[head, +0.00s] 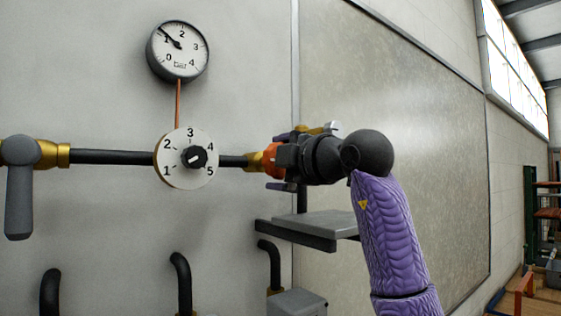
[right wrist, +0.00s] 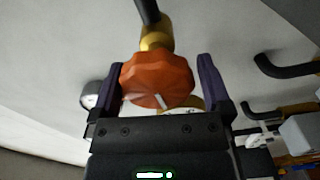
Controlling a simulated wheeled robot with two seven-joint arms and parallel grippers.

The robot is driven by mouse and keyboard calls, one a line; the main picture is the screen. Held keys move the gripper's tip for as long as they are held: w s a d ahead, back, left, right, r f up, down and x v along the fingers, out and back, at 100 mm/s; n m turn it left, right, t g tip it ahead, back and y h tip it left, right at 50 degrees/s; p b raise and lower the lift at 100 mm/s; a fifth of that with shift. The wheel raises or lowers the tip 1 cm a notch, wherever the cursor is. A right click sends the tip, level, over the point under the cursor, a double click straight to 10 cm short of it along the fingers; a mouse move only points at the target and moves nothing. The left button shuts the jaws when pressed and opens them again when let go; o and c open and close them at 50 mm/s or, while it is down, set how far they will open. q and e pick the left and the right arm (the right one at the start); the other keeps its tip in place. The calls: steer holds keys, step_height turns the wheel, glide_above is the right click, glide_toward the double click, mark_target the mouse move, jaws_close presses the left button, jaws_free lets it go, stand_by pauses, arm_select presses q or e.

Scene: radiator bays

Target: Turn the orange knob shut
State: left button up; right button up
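The orange knob (head: 270,158) sits at the right end of the dark horizontal pipe, beside a brass fitting. In the right wrist view the knob (right wrist: 157,80) is ribbed and round, with a pale mark on its face near the gripper body. My right gripper (head: 280,159) faces the knob from the right in the head view. In the right wrist view its purple fingers (right wrist: 158,75) stand on either side of the knob. They look open, with narrow gaps; contact is not clear. My left gripper is out of view.
A numbered white dial (head: 176,171) with a black knob and a pressure gauge (head: 178,51) are left of my gripper. A grey lever (head: 19,190) is at the far left. A grey shelf (head: 310,225) juts out below my right gripper.

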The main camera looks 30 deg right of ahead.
steer(key=shift+s, duration=0.25)
steer(key=s+b, duration=0.4)
steer(key=s, duration=0.5)
steer(key=shift+s+d, duration=0.2)
steer(key=shift+d, duration=0.2)
